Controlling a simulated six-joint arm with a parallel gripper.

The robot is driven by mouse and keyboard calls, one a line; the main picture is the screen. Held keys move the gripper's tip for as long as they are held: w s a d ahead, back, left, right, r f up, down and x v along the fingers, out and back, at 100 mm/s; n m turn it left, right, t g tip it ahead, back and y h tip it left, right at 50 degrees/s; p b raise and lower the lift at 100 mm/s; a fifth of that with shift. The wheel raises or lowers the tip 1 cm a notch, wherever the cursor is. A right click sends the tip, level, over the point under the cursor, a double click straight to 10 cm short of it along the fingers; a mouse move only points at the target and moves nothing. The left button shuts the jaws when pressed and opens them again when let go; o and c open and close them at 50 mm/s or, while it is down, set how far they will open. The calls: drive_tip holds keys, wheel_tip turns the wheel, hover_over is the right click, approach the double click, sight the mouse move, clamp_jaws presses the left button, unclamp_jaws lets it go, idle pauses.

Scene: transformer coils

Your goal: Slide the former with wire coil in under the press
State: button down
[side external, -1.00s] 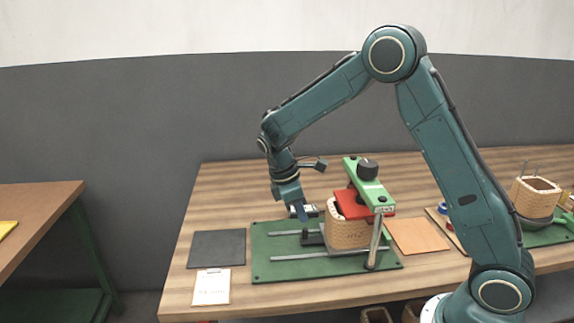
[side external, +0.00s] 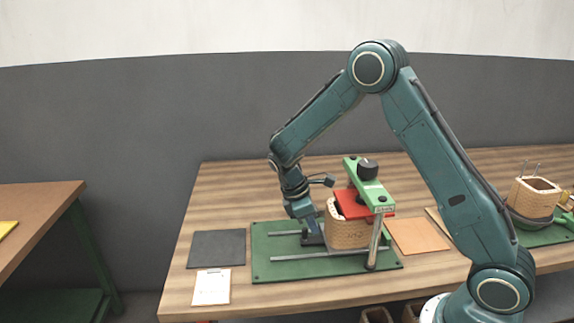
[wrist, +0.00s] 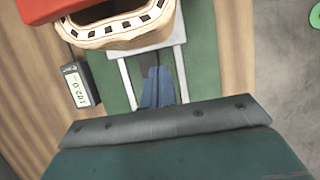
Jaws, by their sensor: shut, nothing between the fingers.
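The former with wire coil (side external: 346,233) is a tan, coil-wound block standing on the rails of the green base plate (side external: 270,267). My gripper (side external: 313,229) is shut and empty, pointing down just left of the former, low over the rails. In the wrist view the gripper (wrist: 157,92) sits between the two rails, close to the former's carriage (wrist: 160,48). The former's rim with dark slots (wrist: 115,27) shows there. I cannot tell whether the fingertips touch the carriage.
A small display box (wrist: 77,85) stands beside the rails. A dark mat (side external: 217,248) and a clipboard (side external: 211,287) lie to the left. A brown sheet (side external: 418,236) lies right of the press, and another coil former (side external: 535,193) stands at the far right.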

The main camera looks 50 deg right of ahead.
sight(329, 226)
drive_tip(key=shift+x, duration=2.15)
drive_tip(key=shift+s+d, duration=1.4)
drive_tip(key=shift+d, duration=0.05)
drive_tip(key=shift+r, duration=0.1)
drive_tip(key=v, duration=1)
drive_tip(key=shift+s, duration=0.1)
